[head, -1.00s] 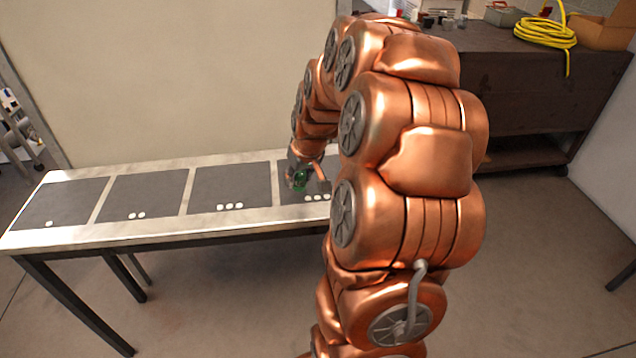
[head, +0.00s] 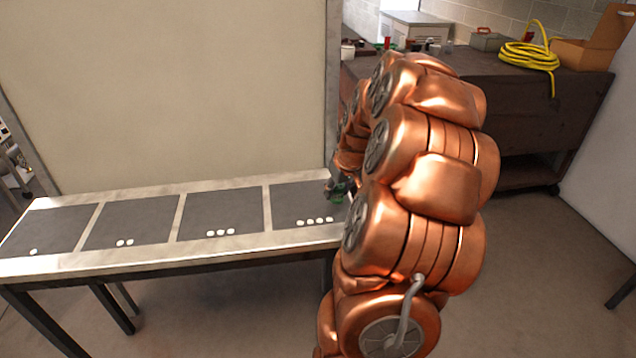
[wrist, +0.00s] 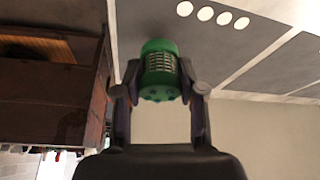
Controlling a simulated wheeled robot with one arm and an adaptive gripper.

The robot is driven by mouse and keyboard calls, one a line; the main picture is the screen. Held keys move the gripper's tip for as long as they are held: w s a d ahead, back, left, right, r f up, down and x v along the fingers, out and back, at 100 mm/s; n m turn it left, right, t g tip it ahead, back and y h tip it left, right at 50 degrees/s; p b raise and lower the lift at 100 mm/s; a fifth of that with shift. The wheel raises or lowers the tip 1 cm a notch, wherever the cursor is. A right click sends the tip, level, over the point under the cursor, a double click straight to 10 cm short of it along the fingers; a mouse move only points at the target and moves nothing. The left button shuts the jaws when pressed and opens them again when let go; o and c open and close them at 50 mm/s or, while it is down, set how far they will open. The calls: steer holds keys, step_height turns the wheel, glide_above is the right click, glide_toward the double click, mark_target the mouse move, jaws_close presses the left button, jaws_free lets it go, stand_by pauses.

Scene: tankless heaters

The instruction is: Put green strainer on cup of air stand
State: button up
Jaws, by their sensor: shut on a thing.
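The green strainer (wrist: 159,62) is a small green cylinder with a metal mesh band around its middle. My gripper (wrist: 160,80) is shut on it, with one finger on each side in the wrist view. In the head view the strainer (head: 338,197) is a small green patch near the right end of the long table, beside the panel with several white dots. My gripper (head: 336,187) is partly hidden behind my copper arm there. I cannot make out the air stand or its cup in either view.
The long table (head: 180,257) has dark panels marked with white dots, and they look bare. A dark workbench (head: 480,100) at the back right carries several small items, a yellow hose coil (head: 528,56) and a cardboard box (head: 590,54). Floor between them is open.

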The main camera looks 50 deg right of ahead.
steer(key=w+d, duration=0.1)
steer(key=w, duration=0.2)
steer(key=w+d+p, duration=0.1)
steer(key=w, duration=0.2)
steer(key=w+d, duration=0.1)
steer(key=w, duration=0.2)
steer(key=shift+w+f+p, duration=0.2)
steer(key=shift+f+p, duration=0.15)
steer(key=shift+f, duration=0.05)
step_height(320, 180, down, 3)
steer(key=shift+a+f+p, duration=0.1)
steer(key=shift+f+p, duration=0.05)
steer(key=shift+p, duration=0.4)
steer(key=shift+f, duration=0.15)
steer(key=shift+f, duration=0.2)
steer(key=o, duration=1.2)
steer(key=shift+c, duration=0.2)
steer(key=shift+r, duration=0.15)
steer(key=b+v, duration=0.2)
steer(key=v, duration=1)
